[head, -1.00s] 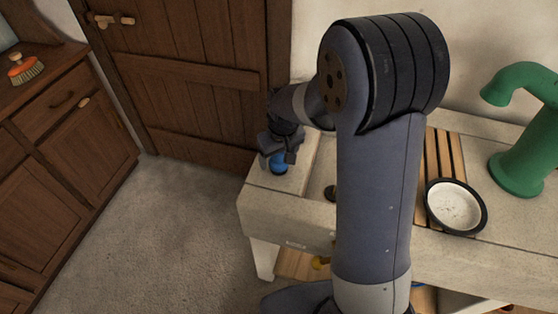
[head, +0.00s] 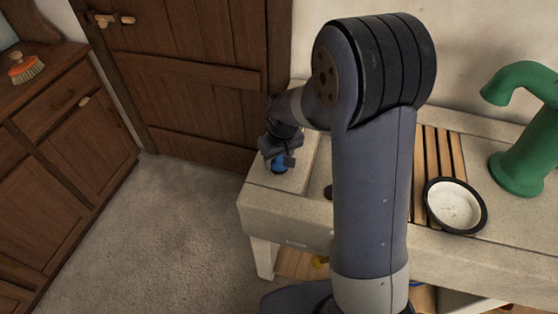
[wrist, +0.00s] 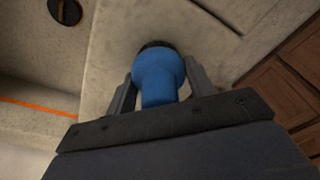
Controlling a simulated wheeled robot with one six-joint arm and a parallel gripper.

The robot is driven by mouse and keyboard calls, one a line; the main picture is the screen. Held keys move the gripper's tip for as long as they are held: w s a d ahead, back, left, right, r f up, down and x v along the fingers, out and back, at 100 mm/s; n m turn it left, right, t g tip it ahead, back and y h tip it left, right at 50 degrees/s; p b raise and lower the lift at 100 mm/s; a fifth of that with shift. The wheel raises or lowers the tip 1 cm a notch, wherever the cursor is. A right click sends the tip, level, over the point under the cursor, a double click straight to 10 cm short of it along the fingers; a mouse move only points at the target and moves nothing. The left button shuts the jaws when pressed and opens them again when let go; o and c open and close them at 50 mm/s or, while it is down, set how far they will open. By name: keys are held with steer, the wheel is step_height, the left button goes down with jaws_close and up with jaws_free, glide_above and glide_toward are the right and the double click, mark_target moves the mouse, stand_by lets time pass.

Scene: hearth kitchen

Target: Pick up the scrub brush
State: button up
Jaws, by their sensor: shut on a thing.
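My gripper (head: 279,155) is at the near left corner of the stone counter. It is shut on a blue, rounded, upright thing (head: 279,166) with a dark lower edge, which looks like a brush. In the wrist view the blue thing (wrist: 158,78) sits between the two fingers (wrist: 160,90), with its dark end against or just above the pale stone; I cannot tell which. An orange-backed brush (head: 26,69) with pale bristles lies on the wooden dresser at the far left, well away from my gripper.
The stone counter (head: 300,215) carries a slatted wooden rack (head: 440,150), a white bowl with a dark rim (head: 455,205) and a green tap (head: 525,130). A wooden door (head: 190,85) stands behind. The floor at left is clear.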

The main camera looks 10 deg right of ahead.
steer(key=shift+r, duration=0.15)
step_height(320, 180, up, 10)
steer(key=shift+f, duration=0.1)
stand_by(0.4)
